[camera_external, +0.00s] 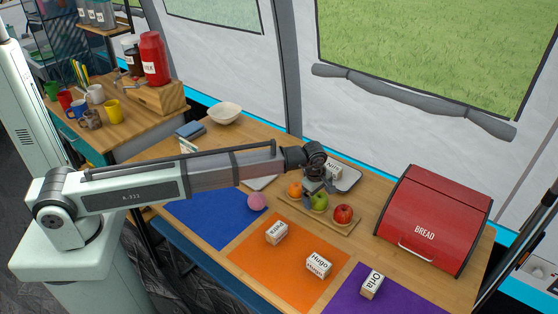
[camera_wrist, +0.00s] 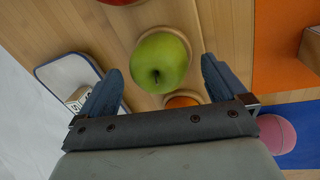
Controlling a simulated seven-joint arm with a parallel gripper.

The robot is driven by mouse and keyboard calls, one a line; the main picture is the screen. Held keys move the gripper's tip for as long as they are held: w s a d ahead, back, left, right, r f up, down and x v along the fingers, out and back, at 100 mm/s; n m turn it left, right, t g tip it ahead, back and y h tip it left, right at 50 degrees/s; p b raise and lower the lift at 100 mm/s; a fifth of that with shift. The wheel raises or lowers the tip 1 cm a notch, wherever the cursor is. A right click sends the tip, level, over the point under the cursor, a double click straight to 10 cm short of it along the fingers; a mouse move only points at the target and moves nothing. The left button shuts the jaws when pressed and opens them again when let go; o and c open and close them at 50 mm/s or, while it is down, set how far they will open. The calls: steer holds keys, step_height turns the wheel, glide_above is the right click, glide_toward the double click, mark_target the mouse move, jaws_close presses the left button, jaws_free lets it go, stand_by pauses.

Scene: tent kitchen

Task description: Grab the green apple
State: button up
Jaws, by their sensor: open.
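The green apple (camera_external: 319,201) sits on a wooden board (camera_external: 337,226) between an orange (camera_external: 295,190) and a red apple (camera_external: 343,213). In the wrist view the green apple (camera_wrist: 160,62) lies just ahead of my gripper (camera_wrist: 158,75), roughly centred between its two dark fingers. My gripper is open and holds nothing. In the external view my gripper (camera_external: 314,184) hangs just above and behind the green apple, partly hiding the space beside it. The orange shows partly behind the gripper bar in the wrist view (camera_wrist: 183,100).
A grey tray (camera_external: 347,179) with a small labelled block lies behind the board. A red bread box (camera_external: 428,222) stands to the right. Labelled blocks stand on the orange mat (camera_external: 265,262) and the purple mat (camera_external: 345,297). A pink ball (camera_external: 257,201) lies left of the board.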

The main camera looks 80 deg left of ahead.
steer(key=shift+w+f, duration=0.1)
steer(key=shift+f, duration=0.35)
steer(key=c, duration=1.2)
steer(key=shift+r, duration=0.1)
